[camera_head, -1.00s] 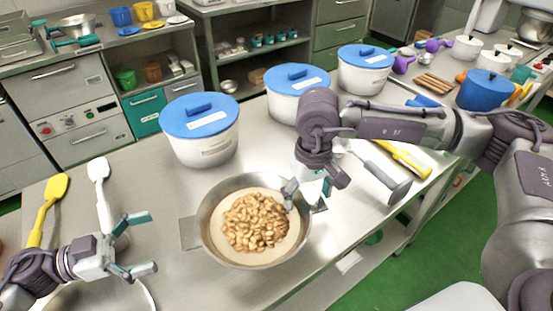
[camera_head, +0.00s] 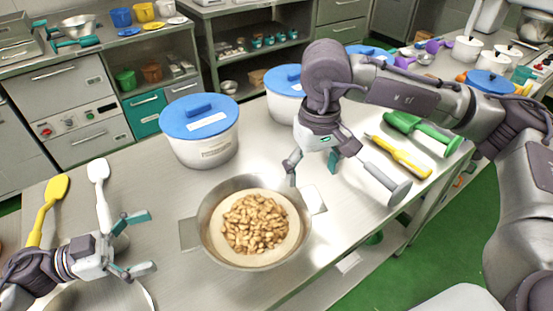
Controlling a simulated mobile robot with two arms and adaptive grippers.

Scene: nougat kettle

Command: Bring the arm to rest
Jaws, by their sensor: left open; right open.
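My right arm reaches in from the right, and its gripper (camera_head: 311,172) hangs open and empty above the table, just behind the far right rim of a metal pan. The pan (camera_head: 209,239) holds a pale mass topped with nuts (camera_head: 255,224). My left gripper (camera_head: 146,242) is open and empty at the lower left, to the left of the pan. My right arm hides parts of the white tubs behind it.
A white tub with a blue lid (camera_head: 205,150) stands behind the pan. A grey mallet (camera_head: 388,184), a yellow-handled tool (camera_head: 402,158) and a green tool (camera_head: 424,133) lie on the right. White (camera_head: 103,201) and yellow (camera_head: 48,208) spatulas are at the left. The metal table (camera_head: 155,195) is bare between.

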